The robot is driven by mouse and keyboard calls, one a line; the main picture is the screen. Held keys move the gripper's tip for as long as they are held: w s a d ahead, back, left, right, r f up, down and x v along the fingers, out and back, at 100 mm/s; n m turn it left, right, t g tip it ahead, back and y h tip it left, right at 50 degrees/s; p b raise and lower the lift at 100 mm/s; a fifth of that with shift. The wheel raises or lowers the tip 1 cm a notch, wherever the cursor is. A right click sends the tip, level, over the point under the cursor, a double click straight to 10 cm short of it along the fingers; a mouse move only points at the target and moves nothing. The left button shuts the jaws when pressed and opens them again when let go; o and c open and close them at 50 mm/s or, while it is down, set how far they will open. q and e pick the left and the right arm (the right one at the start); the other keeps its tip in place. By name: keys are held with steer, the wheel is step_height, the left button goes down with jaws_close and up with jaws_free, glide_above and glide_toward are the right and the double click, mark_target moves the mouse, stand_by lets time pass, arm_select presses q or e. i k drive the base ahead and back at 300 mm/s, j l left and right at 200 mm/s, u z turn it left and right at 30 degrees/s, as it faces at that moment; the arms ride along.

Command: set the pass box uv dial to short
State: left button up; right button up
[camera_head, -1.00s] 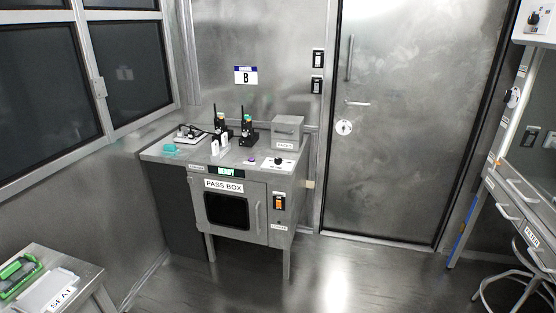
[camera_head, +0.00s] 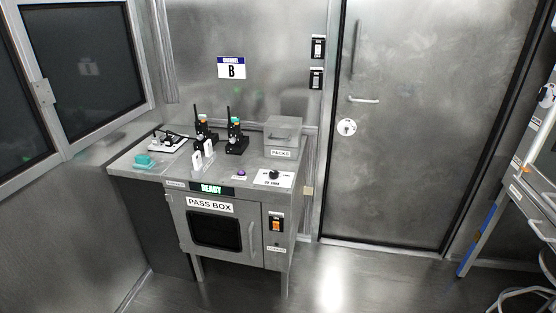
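The pass box (camera_head: 258,205) is a grey metal cabinet on legs with a shut front door and dark window, ahead of me left of centre. Its small display (camera_head: 212,189) reads READY in green. A black dial (camera_head: 273,175) sits on a white label plate (camera_head: 285,183) at the right of its top; the dial's setting and the label's small text are too small to read. Beside the dial is a small purple button (camera_head: 241,173). Neither of my grippers shows in this view.
On the top stand two black radios (camera_head: 236,138), white bottles (camera_head: 197,160), a teal item (camera_head: 143,160) and a grey PACKS box (camera_head: 283,135). An orange rocker switch (camera_head: 276,225) is on the front. The floor (camera_head: 350,280) before the closed metal door (camera_head: 420,120) is clear.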

mark_target(273, 175)
steer(key=i+j+z, duration=0.1)
steer(key=i, duration=0.35)
steer(key=i+j, duration=0.3)
steer(key=i, duration=0.15)
steer(key=i+j+z, duration=0.15)
steer(key=i, duration=0.3)
steer(key=i+j+z, duration=0.1)
steer(key=i+j, duration=0.3)
steer(key=i, duration=0.05)
